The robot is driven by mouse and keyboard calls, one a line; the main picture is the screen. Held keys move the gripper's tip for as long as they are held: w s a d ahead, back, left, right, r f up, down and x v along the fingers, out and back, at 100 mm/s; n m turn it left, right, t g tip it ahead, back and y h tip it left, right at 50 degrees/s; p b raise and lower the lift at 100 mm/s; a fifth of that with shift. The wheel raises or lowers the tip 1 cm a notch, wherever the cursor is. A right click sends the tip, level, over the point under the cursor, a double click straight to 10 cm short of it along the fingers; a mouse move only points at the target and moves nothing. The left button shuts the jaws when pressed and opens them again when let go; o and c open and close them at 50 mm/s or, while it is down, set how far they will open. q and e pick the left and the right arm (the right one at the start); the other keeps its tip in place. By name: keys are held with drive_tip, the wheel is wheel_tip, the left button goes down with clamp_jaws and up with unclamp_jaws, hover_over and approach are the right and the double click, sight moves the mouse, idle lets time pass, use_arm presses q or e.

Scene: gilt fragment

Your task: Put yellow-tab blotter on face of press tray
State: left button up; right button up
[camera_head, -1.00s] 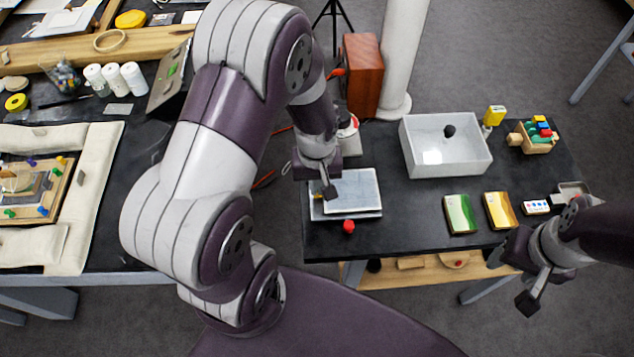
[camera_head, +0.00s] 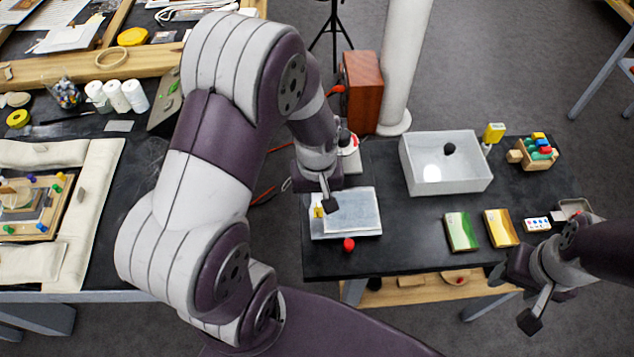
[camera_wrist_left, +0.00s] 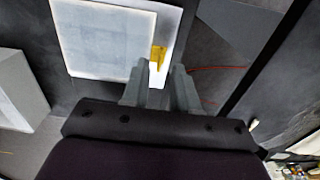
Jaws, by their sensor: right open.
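The yellow tab (camera_head: 318,211) marks the blotter, a white sheet lying on the dark table beside a pale grey-blue rectangular panel (camera_head: 352,212), which looks like the press tray. In the left wrist view the panel (camera_wrist_left: 105,40) overlaps the white sheet (camera_wrist_left: 171,30); I cannot tell how they are stacked. The tab (camera_wrist_left: 158,55) sits at the gap between my left fingertips. My left gripper (camera_wrist_left: 163,68) is open, and I see no firm contact with the tab. It also shows above the sheet in the head view (camera_head: 327,203). My right gripper (camera_head: 518,300) is open and empty by the table's front edge.
A white basin (camera_head: 445,185) holds a dark ball. Green (camera_head: 461,231) and yellow (camera_head: 501,228) packs lie right of the panel. A red knob (camera_head: 348,244) is at its front edge. A wooden box (camera_head: 361,90) stands behind. The table between panel and packs is clear.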

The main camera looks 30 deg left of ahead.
use_arm(q)
wheel_tip(320, 180, up, 9)
drive_tip(key=s+m, duration=0.1)
drive_tip(key=m, duration=0.1)
drive_tip(key=s+d+m+t, duration=0.1)
drive_tip(key=s+m, duration=0.1)
drive_tip(key=s+d+f+m, duration=0.1)
drive_tip(key=m, duration=0.1)
drive_tip(key=shift+s+d+m, duration=0.15)
drive_tip(key=shift+d+m, duration=0.1)
drive_tip(key=shift+m, duration=0.05)
drive_tip(key=shift+r, duration=0.1)
idle(0.5)
